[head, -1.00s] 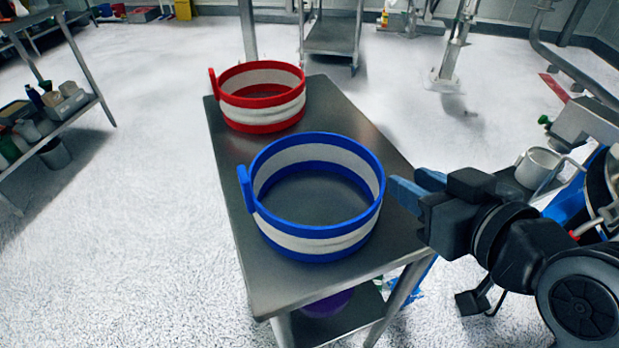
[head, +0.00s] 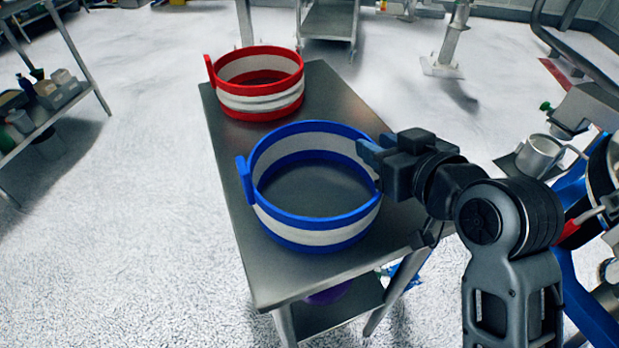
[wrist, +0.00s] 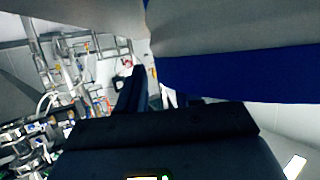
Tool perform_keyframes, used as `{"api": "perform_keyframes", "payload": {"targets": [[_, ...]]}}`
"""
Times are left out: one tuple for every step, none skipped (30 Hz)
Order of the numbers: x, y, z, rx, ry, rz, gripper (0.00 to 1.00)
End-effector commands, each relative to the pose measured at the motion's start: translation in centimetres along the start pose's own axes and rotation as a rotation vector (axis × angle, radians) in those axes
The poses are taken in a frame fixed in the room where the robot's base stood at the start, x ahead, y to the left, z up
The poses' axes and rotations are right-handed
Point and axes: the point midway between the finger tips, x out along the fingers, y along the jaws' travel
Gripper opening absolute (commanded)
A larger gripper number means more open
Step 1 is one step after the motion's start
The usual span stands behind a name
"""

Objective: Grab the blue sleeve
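The blue sleeve (head: 312,238) is a ring with blue rims, a white fabric band and a blue tab at its left, standing upright on the near half of the metal table. My gripper (head: 371,158) is at its right-hand wall, with one blue finger at the upper rim; the other finger is mostly hidden. In the wrist view the sleeve's white band and blue rim (wrist: 235,77) fill the upper right, close to the camera. One dark finger of my gripper (wrist: 160,92) shows left of the rim, with a gap beside it. I cannot tell whether the fingers touch the wall.
A red sleeve (head: 262,108) of the same form stands behind it on the metal table (head: 290,280). A shelf (head: 75,110) with containers is at the left. A metal pot (head: 539,157) is at the right. The white floor around the table is mostly clear.

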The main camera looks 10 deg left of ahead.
Motion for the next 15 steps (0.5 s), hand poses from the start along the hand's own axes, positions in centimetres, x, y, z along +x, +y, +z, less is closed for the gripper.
{"api": "perform_keyframes", "payload": {"targets": [[0.02,-0.01,-0.01,0.0,0.0,0.0,0.34],[0.01,-0.01,-0.01,0.0,0.0,0.0,0.34],[0.0,-0.01,-0.01,0.0,0.0,0.0,0.34],[0.0,-0.01,-0.01,0.0,0.0,0.0,0.34],[-0.01,-0.01,0.0,0.0,0.0,0.0,0.34],[-0.01,-0.01,0.0,0.0,0.0,0.0,0.3],[-0.02,-0.01,0.0,0.0,0.0,0.0,0.27],[-0.02,-0.01,0.0,0.0,0.0,0.0,0.24],[-0.02,-0.01,0.0,0.0,0.0,0.0,0.21],[-0.03,-0.01,0.0,0.0,0.0,0.0,0.18],[-0.03,-0.01,0.0,0.0,0.0,0.0,0.15],[-0.03,-0.01,0.0,0.0,0.0,0.0,0.11],[-0.03,-0.01,0.0,0.0,0.0,0.0,0.08],[-0.03,0.0,0.0,0.0,0.0,0.0,0.05],[-0.04,-0.01,0.0,0.0,0.0,0.0,0.01]]}}
